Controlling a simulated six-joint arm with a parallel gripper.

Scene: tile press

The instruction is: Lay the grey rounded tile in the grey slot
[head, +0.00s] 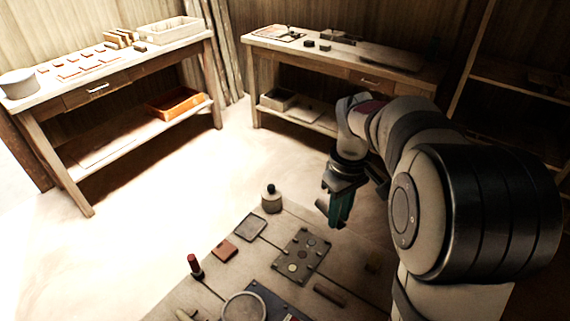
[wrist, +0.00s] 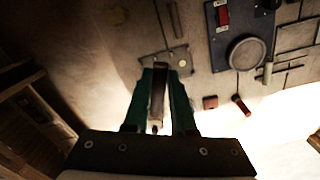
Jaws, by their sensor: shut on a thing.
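My gripper (head: 338,208) has green fingers and hangs above the right side of the work table. In the wrist view its fingers (wrist: 160,95) are shut on a narrow grey piece (wrist: 158,92), seen edge-on, which looks like the grey tile. Its rounded outline cannot be made out. In the head view a dark edge of it (head: 321,207) shows beside the fingers. A dark grey plate (head: 288,266) with several round marks lies on the table, below and left of the gripper. In the wrist view it is partly hidden behind the fingers. Which recess is the grey slot cannot be told.
The table holds a square framed tray (head: 250,227), an orange block (head: 224,251), a red-handled tool (head: 194,265), a pale jar (head: 271,199), a round ring (head: 243,308) and a bar (head: 330,293). Two benches stand behind, apart from the table.

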